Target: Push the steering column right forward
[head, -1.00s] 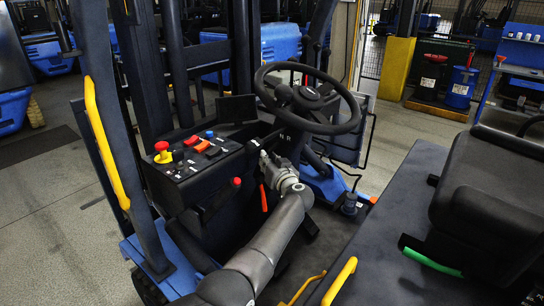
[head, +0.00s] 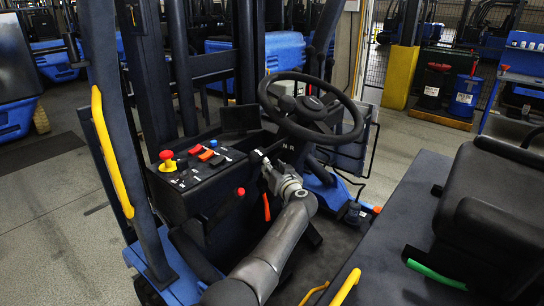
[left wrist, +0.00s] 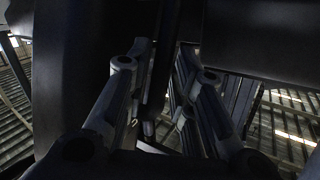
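The black steering wheel (head: 353,132) sits on top of a dark steering column (head: 284,150) in the middle of the head view. My left gripper (head: 258,158) is below the wheel, just left of the column and close to it. I cannot tell whether they touch. In the left wrist view its two fingers (left wrist: 163,75) stand apart, with a narrow dark shape seen between them that I cannot identify. The gripper looks open. My right gripper is in neither view.
A dark control console with a red knob (head: 167,155) and coloured switches is to the left. An orange lever (head: 267,207) is close beside my left wrist. The black seat (head: 490,190) is at right. A yellow handle (head: 111,150) is on the left pillar.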

